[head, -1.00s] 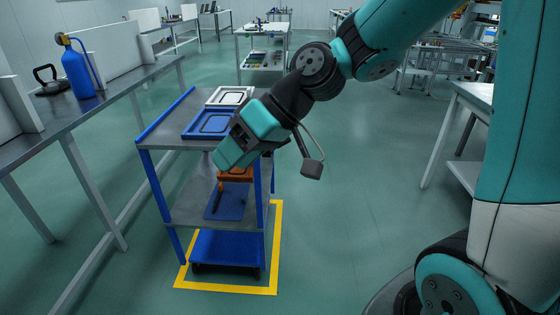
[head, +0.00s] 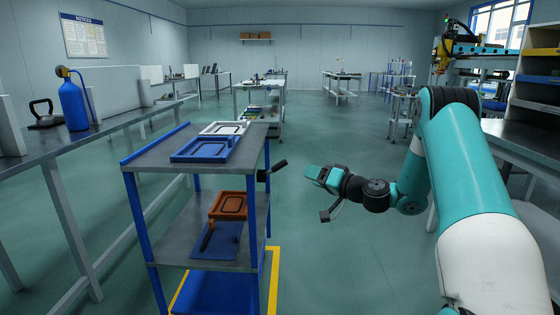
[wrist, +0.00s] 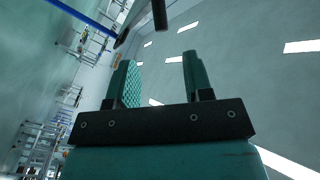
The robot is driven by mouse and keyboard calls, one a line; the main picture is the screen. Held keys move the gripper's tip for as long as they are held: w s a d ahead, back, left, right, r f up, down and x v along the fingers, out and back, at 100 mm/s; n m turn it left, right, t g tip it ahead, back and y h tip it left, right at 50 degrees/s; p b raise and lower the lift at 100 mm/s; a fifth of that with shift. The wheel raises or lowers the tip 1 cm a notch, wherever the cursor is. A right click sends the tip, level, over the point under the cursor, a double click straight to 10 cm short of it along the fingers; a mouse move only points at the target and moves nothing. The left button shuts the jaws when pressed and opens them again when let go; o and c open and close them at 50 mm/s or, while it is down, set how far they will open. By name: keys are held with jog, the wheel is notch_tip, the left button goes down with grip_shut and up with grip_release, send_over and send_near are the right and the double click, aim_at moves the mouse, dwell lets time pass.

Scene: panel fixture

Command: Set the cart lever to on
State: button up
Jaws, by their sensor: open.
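The grey cart (head: 190,157) with blue posts stands left of centre in the head view. Its lever (head: 272,170) is a black handle on the right side, just below the top shelf, slanting up to the right. My gripper (head: 308,172) is to the right of the lever, at about its height in the picture, with a visible gap between them. In the wrist view the two teal fingers (wrist: 158,60) are apart with nothing between them. A dark rod (wrist: 160,14), seemingly the lever handle, shows beyond the fingertips at the top. No on/off marking is readable.
Blue (head: 206,149) and white (head: 225,128) trays lie on the cart's top shelf. An orange tray (head: 229,205) sits on the middle shelf. A bench with a blue bottle (head: 73,105) runs along the left. Floor right of the cart is clear.

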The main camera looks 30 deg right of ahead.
aim_at(279, 169)
jog(key=x, duration=1.3)
jog(key=shift+w+f, duration=0.1)
jog(key=shift+f, duration=0.05)
jog(key=shift+a, duration=0.1)
grip_shut()
